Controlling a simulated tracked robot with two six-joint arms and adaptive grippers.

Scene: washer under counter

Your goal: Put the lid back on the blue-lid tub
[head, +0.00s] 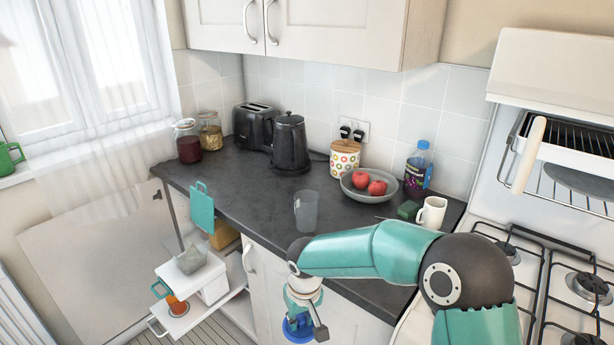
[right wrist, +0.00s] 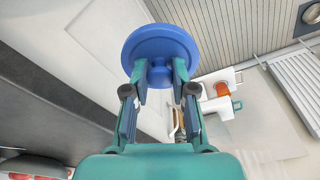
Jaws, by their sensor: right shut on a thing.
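My right gripper (head: 302,300) is shut on a round blue lid (head: 298,328), held in front of the counter, below its top. In the right wrist view, the fingers (right wrist: 160,80) pinch the knob of the blue lid (right wrist: 160,45). A grey see-through container (head: 307,212) with an open top stands upright on the counter near its front edge, up from the lid and apart from it. A clear container (head: 192,262) also sits low at the left. I cannot tell which of them is the blue-lid tub. My left gripper is not in view.
A fruit bowl (head: 355,193), green sponge (head: 408,210), white mug (head: 432,212) and bottle (head: 418,168) stand right on the counter (head: 250,200). A kettle (head: 290,145), toaster (head: 256,124) and jars (head: 188,142) stand behind. A teal flat piece (head: 202,208) is at the left edge.

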